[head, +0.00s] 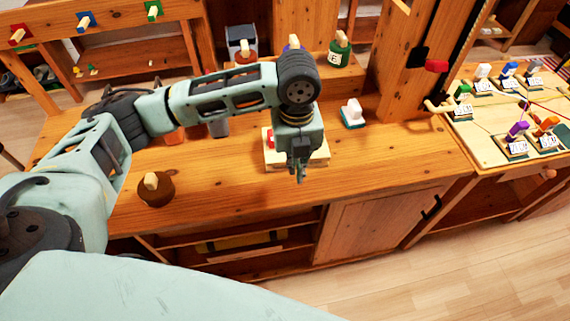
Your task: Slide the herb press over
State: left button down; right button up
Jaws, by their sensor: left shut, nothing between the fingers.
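My left gripper (300,174) points down over the wooden counter (400,160), fingers shut and empty. It is in front of a pale wooden block or board (318,156) with a small red part (270,138) on it. The gripper covers much of this block, and I cannot tell whether they touch. A round brown piece with a light wooden knob (155,188) stands at the counter's front left. I cannot tell for sure which of these is the herb press. My right gripper is not in view.
A white-topped, green-based piece (353,114) stands right of the gripper. Labelled bottles, one green (340,50), stand on a raised shelf behind. A side table (490,135) at the right holds several labelled, coloured items. The counter's front right is clear.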

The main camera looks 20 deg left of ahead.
aim_at(275, 162)
pick_arm(q)
jog(key=f+p, duration=0.1)
jog(key=f, duration=0.9)
jog(key=shift+s, duration=0.2)
jog(key=shift+w+a+r+p, duration=0.1)
jog(key=shift+w+a+p, duration=0.2)
jog(key=shift+w, duration=0.3)
jog(key=shift+w+a+r+p, duration=0.1)
jog(key=shift+w+a+p, duration=0.1)
jog(key=shift+w+a, duration=0.3)
jog(key=shift+w+a+f, duration=0.1)
jog(key=shift+w+a, duration=0.15)
jog(key=shift+w, duration=0.45)
